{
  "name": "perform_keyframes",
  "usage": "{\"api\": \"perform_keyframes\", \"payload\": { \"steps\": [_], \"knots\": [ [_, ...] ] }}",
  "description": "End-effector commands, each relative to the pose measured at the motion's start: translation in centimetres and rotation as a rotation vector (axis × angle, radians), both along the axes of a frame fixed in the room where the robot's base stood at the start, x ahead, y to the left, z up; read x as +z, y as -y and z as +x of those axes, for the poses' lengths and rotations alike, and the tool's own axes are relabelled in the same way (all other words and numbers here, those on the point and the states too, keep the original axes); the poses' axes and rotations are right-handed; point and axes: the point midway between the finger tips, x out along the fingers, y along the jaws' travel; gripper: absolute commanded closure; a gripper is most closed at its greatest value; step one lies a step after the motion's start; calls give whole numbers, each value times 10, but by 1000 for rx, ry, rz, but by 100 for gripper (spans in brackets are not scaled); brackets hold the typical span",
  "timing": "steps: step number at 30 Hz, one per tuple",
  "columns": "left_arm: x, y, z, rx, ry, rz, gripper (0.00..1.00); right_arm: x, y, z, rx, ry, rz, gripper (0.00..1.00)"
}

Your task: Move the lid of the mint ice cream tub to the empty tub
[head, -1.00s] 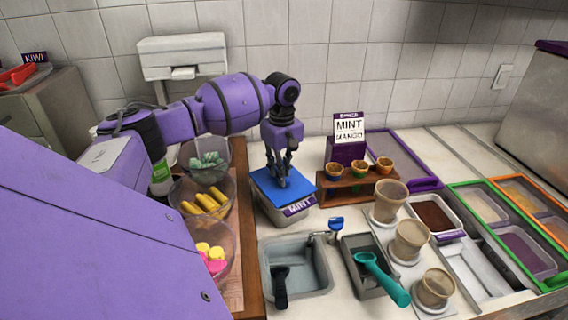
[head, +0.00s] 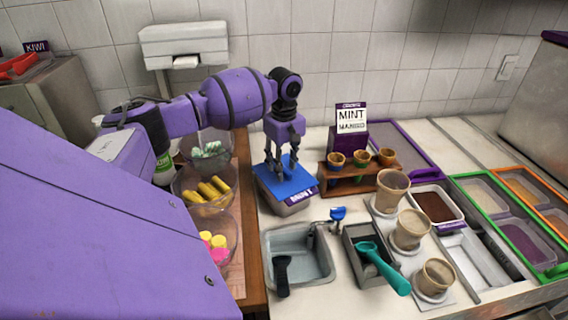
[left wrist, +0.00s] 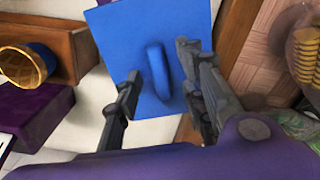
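The blue lid (head: 294,188) lies flat on the mint tub (head: 290,208), whose purple label reads MINT. The lid's upright blue handle (head: 291,165) shows beside my left fingers. My left gripper (head: 279,172) points down over the lid. In the left wrist view, its fingers (left wrist: 160,62) are apart, with the handle (left wrist: 158,68) of the lid (left wrist: 150,30) between them and gaps on both sides. A pale, lidless tub that looks empty (head: 468,256) sits in the counter at right. My right gripper is out of view.
A wooden cone stand (head: 352,181) and MINT sign (head: 351,120) stand right of the mint tub. Bowls of toppings (head: 208,187) are at left. A sink (head: 300,262), a bin with a teal scoop (head: 380,266) and paper cups (head: 411,230) lie nearer.

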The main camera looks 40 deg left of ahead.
Motion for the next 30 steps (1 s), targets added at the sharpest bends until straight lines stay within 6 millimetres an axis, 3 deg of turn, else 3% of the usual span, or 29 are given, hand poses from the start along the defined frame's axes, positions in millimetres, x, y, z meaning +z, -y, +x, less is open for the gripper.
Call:
{"api": "perform_keyframes", "payload": {
  "steps": [8,21,30],
  "knots": [
    [10,0,1,0,2,0,63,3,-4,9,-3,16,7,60],
    [96,0,1,0,3,0,63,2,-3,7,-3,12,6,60],
    [120,0,0,0,0,0,63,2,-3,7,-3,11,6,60]
  ]
}}
